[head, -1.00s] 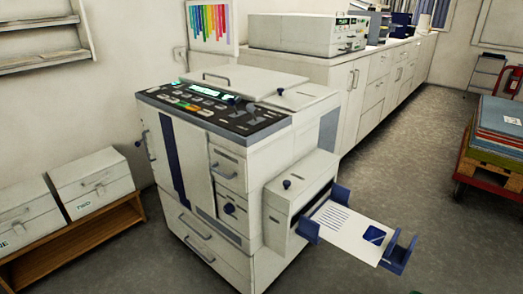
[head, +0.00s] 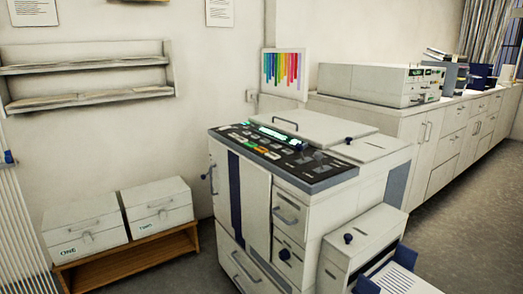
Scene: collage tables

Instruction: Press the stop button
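The copier-like machine (head: 255,205) stands right of centre in the head view, with a dark control panel (head: 318,180) on its top front edge. The panel has a small lit green display (head: 273,133), rows of grey keys, and small coloured keys in green and orange-red near its middle. The labels are too small to read, so I cannot tell for certain which key is the stop button. Neither of my grippers is in view.
Two white boxes, one (head: 84,225) marked ONE and another (head: 157,206), sit on a low wooden bench (head: 130,262) left of the machine. The paper output tray (head: 398,280) juts out at lower right. A long white counter (head: 440,140) runs behind. Grey floor shows at right.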

